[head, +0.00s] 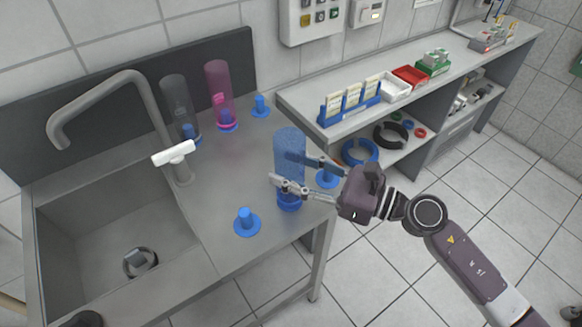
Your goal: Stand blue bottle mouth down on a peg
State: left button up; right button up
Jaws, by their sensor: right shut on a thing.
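The translucent blue bottle (289,142) is upright near the counter's right edge, its narrower, darker blue end pointing down. My right gripper (281,168) comes from the right and is shut on the bottle's lower body. I cannot tell whether the bottle's lower end touches the counter, and no peg base shows clearly beneath it. Bare blue pegs are a front peg (246,221), a right peg (327,178) just beside the bottle, partly behind my gripper, and a back peg (260,106).
A pink bottle (218,82) and a grey bottle (175,95) stand on blue pegs at the back of the counter (222,185). A faucet (160,110) and sink (95,235) are at left. A shelf with trays (395,88) is at right.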

jog(key=shift+f, duration=0.25)
dwell(0.4)
jog(key=o, duration=2)
jog(key=shift+b, duration=0.3)
